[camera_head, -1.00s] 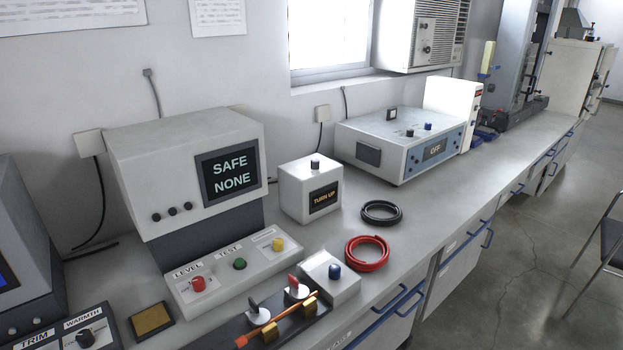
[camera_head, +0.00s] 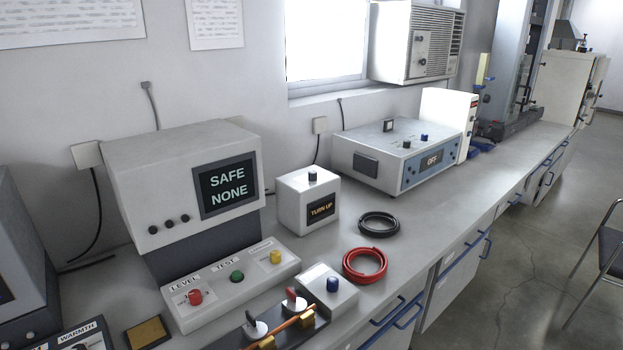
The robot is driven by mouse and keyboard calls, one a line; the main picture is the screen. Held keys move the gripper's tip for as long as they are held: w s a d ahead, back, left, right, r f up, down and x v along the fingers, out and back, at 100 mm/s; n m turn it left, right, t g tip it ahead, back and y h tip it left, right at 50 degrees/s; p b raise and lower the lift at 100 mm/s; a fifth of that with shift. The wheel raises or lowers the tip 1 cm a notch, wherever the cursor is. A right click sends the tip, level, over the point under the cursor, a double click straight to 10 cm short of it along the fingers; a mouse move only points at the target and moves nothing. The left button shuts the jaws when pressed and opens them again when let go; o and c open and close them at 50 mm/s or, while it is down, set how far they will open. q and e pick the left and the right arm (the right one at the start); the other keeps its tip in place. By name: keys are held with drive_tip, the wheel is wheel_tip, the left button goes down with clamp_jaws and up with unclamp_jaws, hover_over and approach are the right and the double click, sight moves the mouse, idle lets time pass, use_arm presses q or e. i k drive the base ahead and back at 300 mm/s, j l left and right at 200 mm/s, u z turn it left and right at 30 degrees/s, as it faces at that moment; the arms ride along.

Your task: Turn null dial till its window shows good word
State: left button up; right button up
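A white box (camera_head: 292,204) stands on the bench near the middle. It has a dark knob (camera_head: 312,176) on top and a front window (camera_head: 321,209) that reads "TURN UP" in orange. No "null" label is legible, so I cannot confirm that this knob is the null dial. A larger grey instrument (camera_head: 150,175) to its left has a screen (camera_head: 226,190) reading "SAFE NONE". Neither of my grippers is in view.
A console (camera_head: 215,306) with red, green and yellow knobs lies in front. Black (camera_head: 379,224) and red (camera_head: 365,266) cable coils lie right of the box. A fixture (camera_head: 285,331) holds an orange rod. A box reading "OFF" (camera_head: 385,150) stands behind.

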sight(312, 174)
drive_tip(key=l+u, duration=0.1)
drive_tip(key=u, duration=0.35)
drive_tip(key=l+u, duration=0.1)
drive_tip(key=u, duration=0.3)
drive_tip(key=l+u, duration=0.15)
drive_tip(key=u, duration=0.3)
drive_tip(key=l+u, duration=0.35)
drive_tip(key=k+l+u, duration=0.15)
drive_tip(key=l+u, duration=0.15)
drive_tip(key=l, duration=0.15)
drive_tip(key=k+l+u, duration=0.1)
drive_tip(key=l, duration=0.2)
drive_tip(key=k+l+u, duration=0.1)
drive_tip(key=l, duration=0.2)
drive_tip(key=k+l+u, duration=0.1)
drive_tip(key=k+l, duration=0.1)
drive_tip(key=l, duration=0.05)
